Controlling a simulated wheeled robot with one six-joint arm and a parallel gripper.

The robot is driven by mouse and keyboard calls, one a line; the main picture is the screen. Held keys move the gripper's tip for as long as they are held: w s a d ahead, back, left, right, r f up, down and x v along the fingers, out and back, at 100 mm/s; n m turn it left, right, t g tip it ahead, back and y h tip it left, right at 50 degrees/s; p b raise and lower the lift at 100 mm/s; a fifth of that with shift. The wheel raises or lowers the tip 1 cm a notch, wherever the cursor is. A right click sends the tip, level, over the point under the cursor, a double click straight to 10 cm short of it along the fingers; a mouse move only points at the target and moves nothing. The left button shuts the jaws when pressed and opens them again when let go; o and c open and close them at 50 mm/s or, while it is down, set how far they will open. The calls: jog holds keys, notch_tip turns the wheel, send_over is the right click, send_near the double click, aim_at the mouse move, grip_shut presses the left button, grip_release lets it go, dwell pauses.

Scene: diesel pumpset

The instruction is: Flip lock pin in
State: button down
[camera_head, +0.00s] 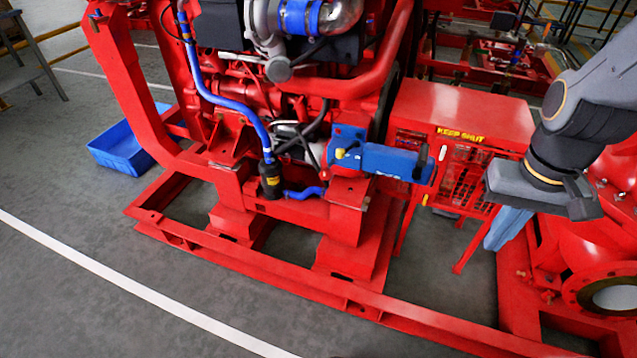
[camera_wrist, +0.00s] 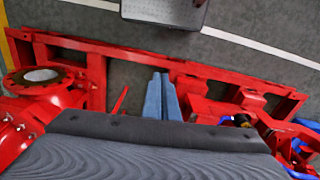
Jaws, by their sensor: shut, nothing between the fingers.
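A blue lever arm (camera_head: 385,160) sticks out to the right from a blue bracket on the red engine frame in the head view. A small pale and dark fitting (camera_head: 442,154) is at its outer end, and a yellow fitting (camera_head: 339,153) is near its bracket. I cannot tell which small part is the lock pin. My gripper (camera_head: 489,247) points down, to the right of the lever and apart from it. Its light-blue fingers are shut and empty. They also show together in the wrist view (camera_wrist: 161,76), above the floor and touching nothing that I can see.
A red cabinet (camera_head: 455,105) marked KEEP SHUT stands behind the lever and my gripper. A red base rail (camera_head: 300,275) runs along the front. A red flanged pipe (camera_head: 610,290) is at the right. A blue tray (camera_head: 120,148) lies left.

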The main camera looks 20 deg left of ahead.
aim_at(325, 176)
notch_tip(325, 176, down, 9)
jog(key=a+n+g+h+b, duration=0.2)
jog(key=n+h+b, duration=0.2)
jog(key=n+b, duration=0.4)
jog(key=w+a+f+n+t+h+b, duration=0.6)
jog(key=w+n+b, duration=0.15)
jog(key=n, duration=0.35)
jog(key=w+a+f+n+t+y+b, duration=0.1)
jog(key=w+a+f+n+t+b, duration=0.2)
jog(key=a, duration=0.4)
jog(key=w+a+n+t+y+b, duration=0.1)
jog(key=w+a+n+t+b, duration=0.15)
jog(key=a+n+t, duration=0.35)
jog(key=s+a+f+n+t+y+b, duration=0.1)
jog(key=a+n+t+y, duration=0.1)
jog(key=a, duration=0.7)
jog(key=s+a+f+n+t+y+b, duration=0.1)
jog(key=a+n+t+y+b, duration=0.1)
jog(key=a+n+y, duration=0.3)
jog(key=a, duration=0.3)
jog(key=shift+s+a+f, duration=0.3)
jog(key=shift+a, duration=0.05)
jog(key=shift+w, duration=0.1)
